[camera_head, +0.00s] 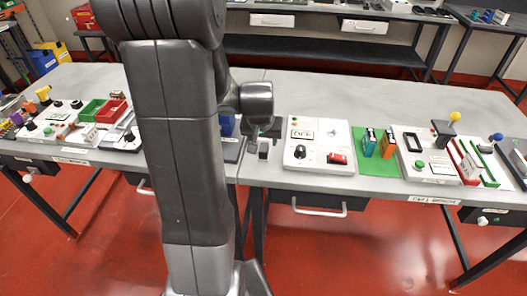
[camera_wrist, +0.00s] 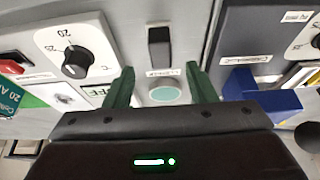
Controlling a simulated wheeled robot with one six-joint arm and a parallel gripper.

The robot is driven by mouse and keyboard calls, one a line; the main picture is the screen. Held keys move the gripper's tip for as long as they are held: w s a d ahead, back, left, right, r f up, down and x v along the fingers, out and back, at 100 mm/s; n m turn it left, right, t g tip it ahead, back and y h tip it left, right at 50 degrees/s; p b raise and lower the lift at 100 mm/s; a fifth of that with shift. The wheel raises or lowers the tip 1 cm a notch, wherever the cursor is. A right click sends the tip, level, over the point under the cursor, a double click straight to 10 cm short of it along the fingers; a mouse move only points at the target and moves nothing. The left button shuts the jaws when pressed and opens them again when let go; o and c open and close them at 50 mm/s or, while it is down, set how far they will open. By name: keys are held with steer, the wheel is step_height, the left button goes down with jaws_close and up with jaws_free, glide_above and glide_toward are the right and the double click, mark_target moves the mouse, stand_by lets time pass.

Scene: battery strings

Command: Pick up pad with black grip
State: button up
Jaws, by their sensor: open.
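A small upright black grip (camera_wrist: 160,47) stands on the light table top in the wrist view, just beyond my fingertips. It also shows as a dark block (camera_head: 263,149) in the head view, below my wrist. I cannot tell how its pad is shaped. A round teal disc (camera_wrist: 165,95) and a small white label show between the fingers. In the head view my arm hides part of the table.
A white panel (camera_head: 310,160) with a black knob and red switch stands close to the right of the grip. A blue block (camera_wrist: 272,101) is near my right finger in the wrist view. A green mat (camera_head: 378,164) and other panels lie farther right; the table behind is clear.

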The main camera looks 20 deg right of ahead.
mark_target(264, 148)
steer(key=shift+p+x, duration=0.5)
steer(key=shift+x, duration=2.45)
steer(key=shift+a, duration=0.1)
steer(key=shift+s, duration=0.1)
jaws_close()
step_height(264, 148, up, 10)
steer(key=shift+r+b, duration=0.1)
steer(key=shift+b, duration=0.2)
